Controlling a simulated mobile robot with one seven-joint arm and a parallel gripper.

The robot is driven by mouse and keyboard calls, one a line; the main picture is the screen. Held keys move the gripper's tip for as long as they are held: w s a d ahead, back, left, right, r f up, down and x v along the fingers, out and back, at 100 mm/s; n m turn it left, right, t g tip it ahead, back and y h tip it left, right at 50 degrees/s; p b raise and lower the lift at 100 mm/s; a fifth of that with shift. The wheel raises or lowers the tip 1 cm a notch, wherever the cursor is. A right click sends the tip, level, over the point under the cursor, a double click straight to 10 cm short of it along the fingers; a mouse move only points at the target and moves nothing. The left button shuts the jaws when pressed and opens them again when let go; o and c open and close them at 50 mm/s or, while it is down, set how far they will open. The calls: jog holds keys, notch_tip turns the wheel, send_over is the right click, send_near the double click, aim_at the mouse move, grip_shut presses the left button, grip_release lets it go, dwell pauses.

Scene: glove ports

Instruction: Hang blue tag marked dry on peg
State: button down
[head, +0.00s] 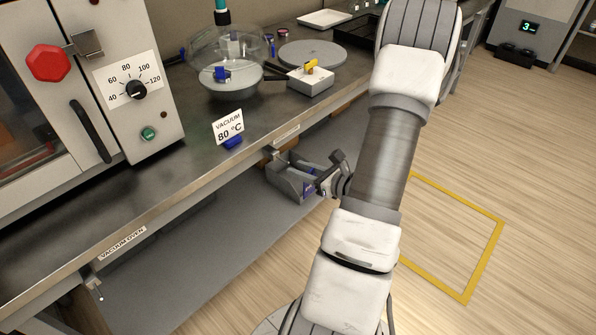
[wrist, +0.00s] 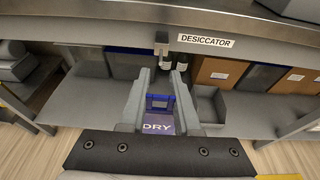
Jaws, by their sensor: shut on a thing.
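The blue tag (wrist: 160,103) lies between the two fingers of my gripper (wrist: 161,80) in the wrist view. Its lower plate reads DRY in white. The gripper is shut on it. In the head view my gripper (head: 330,180) is low beside the bench front, with a small purple-blue patch of the tag (head: 308,190) showing. A short grey peg (wrist: 162,43) stands at the bench's front edge, left of the DESICCATOR label (wrist: 206,41). The tag appears below and nearer than this peg, apart from it.
A grey open bin (head: 287,180) stands close to my gripper. Brown boxes (wrist: 218,72) and dark bottles (wrist: 180,75) stand under the bench. Another peg (head: 99,294) is below the VACUUM OVEN label (head: 122,243). Open floor (head: 460,180) lies to the right.

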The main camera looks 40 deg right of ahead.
aim_at(277, 156)
jog(key=shift+w+r+x, duration=0.1)
jog(key=shift+r+x, duration=0.15)
jog(key=shift+x, duration=1.1)
jog(key=shift+w+r+x, duration=0.1)
jog(key=shift+r+x, duration=0.2)
jog(key=shift+x, duration=1.1)
jog(key=shift+w+r+x, duration=0.1)
jog(key=shift+r+x, duration=0.15)
jog(key=shift+x, duration=1.1)
jog(key=shift+w+a+f+b, duration=0.15)
jog(key=shift+w+f+b, duration=0.4)
jog(key=shift+b, duration=0.2)
jog(key=c, duration=0.5)
grip_release()
jog(key=shift+c, duration=0.2)
jog(key=p+v, duration=0.3)
jog(key=v, duration=1.4)
jog(key=shift+r+p, duration=0.15)
jog(key=shift+p, duration=0.15)
jog(key=shift+s, duration=0.15)
